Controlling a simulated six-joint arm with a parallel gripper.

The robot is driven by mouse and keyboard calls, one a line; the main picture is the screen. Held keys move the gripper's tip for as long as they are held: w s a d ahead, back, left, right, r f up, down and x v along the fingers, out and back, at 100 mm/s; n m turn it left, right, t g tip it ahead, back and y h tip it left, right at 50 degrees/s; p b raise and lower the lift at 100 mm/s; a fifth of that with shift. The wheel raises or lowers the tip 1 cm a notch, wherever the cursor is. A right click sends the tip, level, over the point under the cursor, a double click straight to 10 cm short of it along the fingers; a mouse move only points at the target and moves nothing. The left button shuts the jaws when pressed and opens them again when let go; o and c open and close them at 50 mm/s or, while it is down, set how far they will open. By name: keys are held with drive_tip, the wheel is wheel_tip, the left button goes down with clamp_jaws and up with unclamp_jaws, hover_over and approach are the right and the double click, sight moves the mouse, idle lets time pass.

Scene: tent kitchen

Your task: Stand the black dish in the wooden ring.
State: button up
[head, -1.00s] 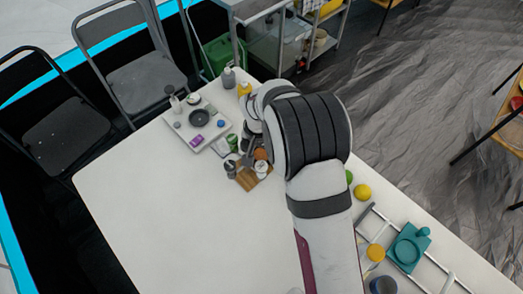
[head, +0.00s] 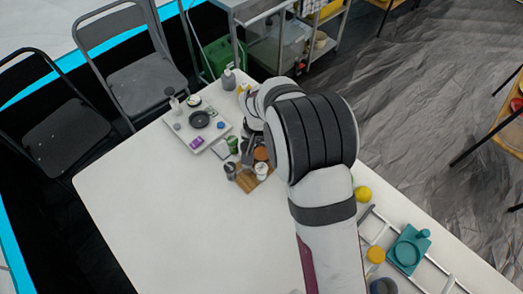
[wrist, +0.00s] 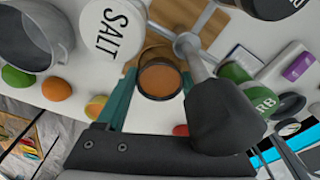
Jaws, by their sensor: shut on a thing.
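In the head view a black round dish (head: 199,118) lies on a light tray at the table's far end. In the wrist view my gripper (wrist: 158,78) has its teal fingers on either side of a round brown-topped thing (wrist: 160,80) with a dark rim, and appears shut on it. An orange-brown round top (head: 261,153) at the same spot shows in the head view, beside my arm. My arm hides much of that area. I cannot make out a wooden ring for certain.
A salt jar (wrist: 117,28), a black-handled metal tool (wrist: 220,115) and a green herb jar (wrist: 240,85) crowd my gripper. A wooden board (head: 254,183) lies close by. Fruit and a grey pot (wrist: 32,42) stand to one side. The table's near left is clear.

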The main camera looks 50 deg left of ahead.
sight(260, 157)
drive_tip(key=shift+f, duration=0.75)
drive_tip(key=o, duration=0.7)
drive_tip(key=r, duration=0.7)
drive_tip(key=s+r, duration=0.1)
drive_tip(key=r, duration=0.3)
drive_tip(key=shift+d, duration=0.25)
